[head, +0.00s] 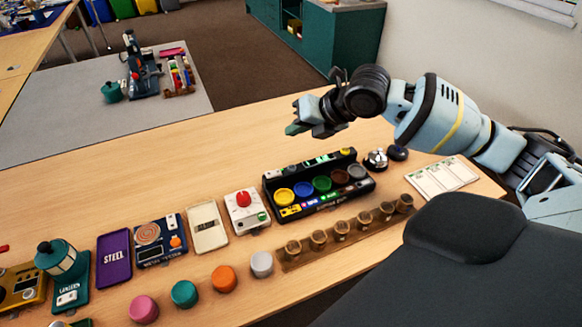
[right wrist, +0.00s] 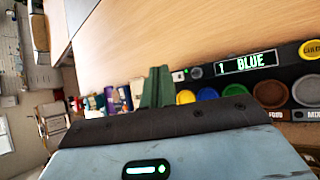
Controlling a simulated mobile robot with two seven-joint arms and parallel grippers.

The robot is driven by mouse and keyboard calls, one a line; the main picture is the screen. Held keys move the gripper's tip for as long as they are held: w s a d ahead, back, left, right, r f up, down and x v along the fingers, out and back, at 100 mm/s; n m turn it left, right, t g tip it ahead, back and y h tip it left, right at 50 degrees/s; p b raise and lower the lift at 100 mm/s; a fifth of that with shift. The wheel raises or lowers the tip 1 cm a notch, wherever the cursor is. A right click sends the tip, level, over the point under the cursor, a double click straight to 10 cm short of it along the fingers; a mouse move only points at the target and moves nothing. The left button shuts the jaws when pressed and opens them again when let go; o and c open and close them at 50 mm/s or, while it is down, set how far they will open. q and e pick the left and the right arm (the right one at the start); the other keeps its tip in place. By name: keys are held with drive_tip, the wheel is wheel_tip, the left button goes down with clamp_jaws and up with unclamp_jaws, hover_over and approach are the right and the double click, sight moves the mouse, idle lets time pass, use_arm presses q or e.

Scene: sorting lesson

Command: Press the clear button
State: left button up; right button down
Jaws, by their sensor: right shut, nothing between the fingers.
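A black sorting console (head: 270,187) stands on the wooden table, with yellow, blue, green, brown and grey round pads. Its lit display (right wrist: 248,64) reads "1 BLUE" in the right wrist view. Small coloured keys and labels line its edges; a yellow one (right wrist: 310,50) shows at the right wrist view's right edge. I cannot read which control is the clear button. My right gripper (head: 297,129) is shut and empty, raised above the table behind the console in the head view. Its green fingers (right wrist: 157,88) also show in the right wrist view. My left gripper is not in view.
In front of the console is a wooden rack (head: 290,264) with several small round pieces. To its left is a white box with a red knob (head: 243,198). A black-and-silver bell (head: 376,159) and white cards (head: 441,176) lie right. Table behind the console is clear.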

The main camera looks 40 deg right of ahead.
drive_tip(key=f, duration=0.1)
drive_tip(key=b, duration=0.6)
hover_over(292, 168)
drive_tip(key=f, duration=0.3)
drive_tip(key=s+f, duration=0.1)
drive_tip(key=f, duration=0.1)
drive_tip(key=shift+d+f, duration=0.25)
drive_tip(key=shift+f, duration=0.95)
drive_tip(key=shift+f, duration=0.4)
